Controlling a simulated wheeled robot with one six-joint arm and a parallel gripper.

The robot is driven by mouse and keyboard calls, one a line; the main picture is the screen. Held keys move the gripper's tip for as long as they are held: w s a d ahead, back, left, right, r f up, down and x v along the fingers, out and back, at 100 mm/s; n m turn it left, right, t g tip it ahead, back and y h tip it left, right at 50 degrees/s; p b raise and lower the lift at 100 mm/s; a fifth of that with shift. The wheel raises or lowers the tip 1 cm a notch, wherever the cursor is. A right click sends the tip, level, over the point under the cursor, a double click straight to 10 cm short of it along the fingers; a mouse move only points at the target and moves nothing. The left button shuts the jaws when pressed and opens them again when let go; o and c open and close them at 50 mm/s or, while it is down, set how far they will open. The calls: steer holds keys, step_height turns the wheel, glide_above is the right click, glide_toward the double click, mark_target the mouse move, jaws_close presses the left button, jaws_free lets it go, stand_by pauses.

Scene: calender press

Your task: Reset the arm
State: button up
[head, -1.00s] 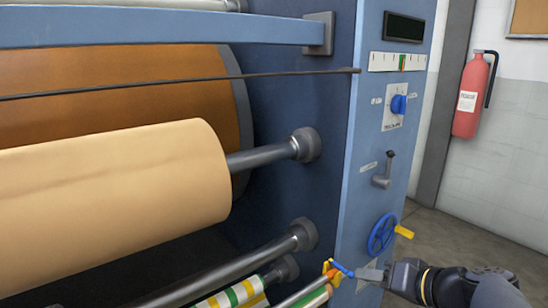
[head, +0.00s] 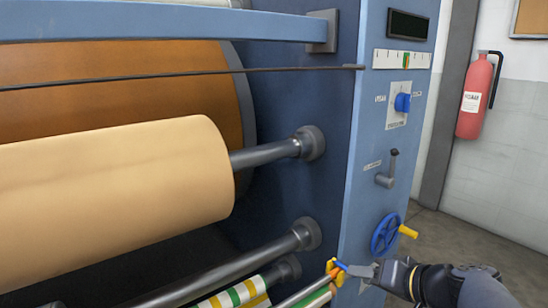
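My gripper (head: 362,271) is at the lower right in the head view, with my dark arm reaching in from the right edge. Its tip is at a small blue part next to an orange clamp-like piece (head: 334,271) at the end of the lower roll (head: 236,295) with green, yellow and white stripes. The fingers are small and overlap the blue part, so I cannot tell whether they are open, shut or holding it.
The blue press panel carries a blue handwheel (head: 385,235) with a yellow handle, a grey lever (head: 387,170), a blue knob (head: 402,102) and a dark display (head: 408,25). A large tan roll (head: 110,195) fills the left. A red extinguisher (head: 474,98) hangs right. Floor at right is clear.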

steer(key=p+v, duration=0.3)
steer(key=v, duration=0.6)
steer(key=g+h+p, duration=0.2)
steer(key=g+p, duration=0.1)
steer(key=p, duration=0.3)
glide_toward(345, 267)
steer(key=x, duration=0.4)
steer(key=shift+a+f, duration=0.1)
steer(key=shift+f, duration=0.05)
steer(key=p, duration=0.3)
steer(key=shift+w+g, duration=0.15)
steer(key=shift+g, duration=0.25)
steer(key=r+g+h+p, duration=0.1)
steer(key=p, duration=0.4)
steer(key=w+g+h+p, duration=0.1)
steer(key=p, duration=0.4)
steer(key=shift+a+r, duration=0.4)
steer(key=shift+r+p, duration=0.1)
steer(key=shift+p, duration=0.35)
steer(key=p, duration=0.2)
steer(key=g+p, duration=0.1)
steer(key=shift+w+a+r+h+p, duration=0.2)
steer(key=shift+w+h+p, duration=0.1)
steer(key=shift+h+p, duration=0.1)
